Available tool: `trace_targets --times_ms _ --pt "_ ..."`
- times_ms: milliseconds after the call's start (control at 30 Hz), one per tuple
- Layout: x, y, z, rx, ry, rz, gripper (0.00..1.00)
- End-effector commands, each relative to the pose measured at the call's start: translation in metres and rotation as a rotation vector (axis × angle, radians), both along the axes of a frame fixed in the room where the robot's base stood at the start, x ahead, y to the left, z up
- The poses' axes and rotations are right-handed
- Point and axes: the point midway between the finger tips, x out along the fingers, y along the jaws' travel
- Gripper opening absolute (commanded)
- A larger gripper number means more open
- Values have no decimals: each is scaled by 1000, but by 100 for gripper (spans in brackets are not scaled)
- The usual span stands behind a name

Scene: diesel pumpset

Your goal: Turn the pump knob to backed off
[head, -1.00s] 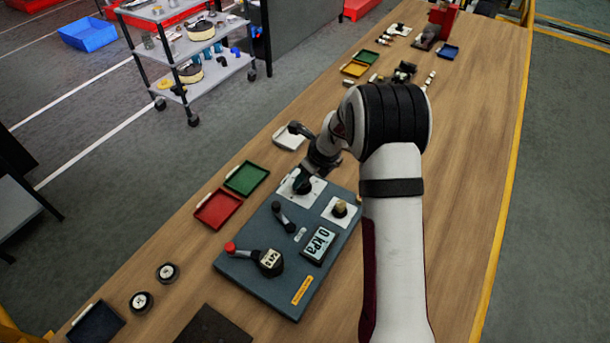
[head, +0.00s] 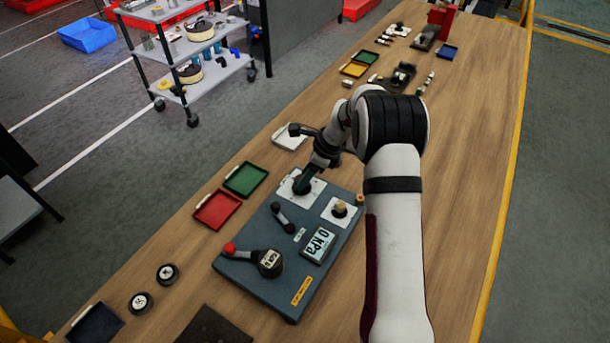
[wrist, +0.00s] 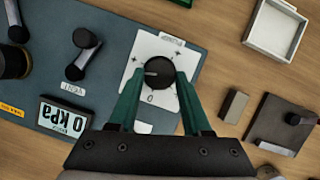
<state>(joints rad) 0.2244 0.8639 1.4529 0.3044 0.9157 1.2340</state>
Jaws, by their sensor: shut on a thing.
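The pump panel (head: 262,225) is a blue-grey plate on the wooden bench. A round black knob (wrist: 160,73) with a pale pointer mark sits on a white square plate (wrist: 152,48) at its far end. The pointer mark lies toward the left in the wrist view, and a "0" is printed below the knob. My gripper (wrist: 161,78) has its two green fingers shut on the knob's sides. In the head view my gripper (head: 303,184) is over that white plate and hides most of the knob. The display (head: 318,244) reads 0 kPa.
A black lever (head: 283,217), a red-tipped lever (head: 240,250) and a brass knob (head: 340,208) share the panel. Red (head: 217,210) and green (head: 245,179) trays lie left of it. A white tray (wrist: 275,28) and a dark plate (wrist: 280,125) lie beyond its far end.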

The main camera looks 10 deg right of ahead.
Motion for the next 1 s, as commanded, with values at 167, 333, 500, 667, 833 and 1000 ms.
trace_targets --times_ms 167,333,500,667,833,1000 --pt "2 -1 0 0 1 163 0" --pt "4 -2 0 -1 0 325 0" --pt "5 -2 0 1 1 485 0" --pt "7 -2 0 -1 1 639 0" --pt "9 -1 0 -2 0 799 0" --pt "10 -1 -1 -1 1 944 0"
